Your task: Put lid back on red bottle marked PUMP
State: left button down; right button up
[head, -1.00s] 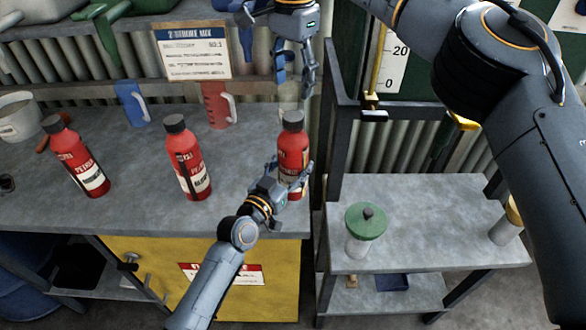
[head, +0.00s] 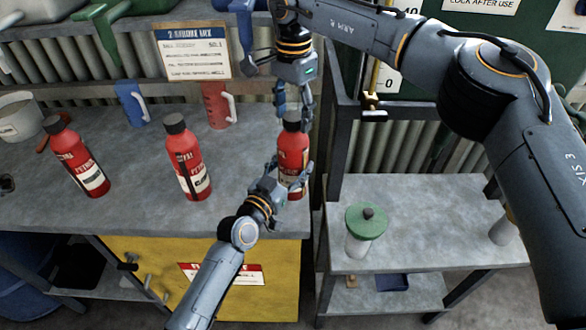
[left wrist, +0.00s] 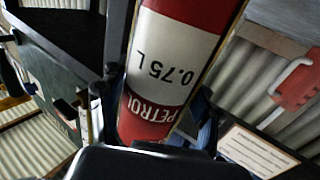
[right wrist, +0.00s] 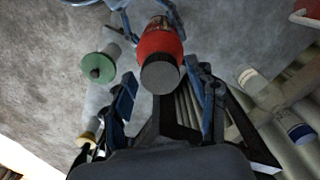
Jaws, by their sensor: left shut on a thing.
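A red bottle (head: 293,152) with a dark cap (head: 292,118) stands upright near the counter's right end. My left gripper (head: 286,184) is shut on its lower body; the left wrist view shows its label (left wrist: 178,50) with "PETROL" and "0.75 L". My right gripper (head: 293,106) points down over this bottle. In the right wrist view its fingers are spread, with the round cap (right wrist: 160,76) just beyond and between their tips. Two more red bottles, one in the middle (head: 188,160) and one at left (head: 75,160), stand with dark caps. I cannot read PUMP on any bottle.
A lower grey side table (head: 440,220) at right holds a clear container with a green lid (head: 366,222). A blue jug (head: 131,103), a red jug (head: 217,106) and a sign (head: 192,52) are behind the bottles. The front counter between bottles is clear.

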jog(key=c, duration=1.2)
jog(key=shift+o, duration=0.2)
jog(key=m, duration=1)
jog(key=shift+m, duration=0.4)
jog(key=m, duration=1)
jog(key=shift+m, duration=0.4)
jog(key=m, duration=0.4)
jog(key=o, duration=1.3)
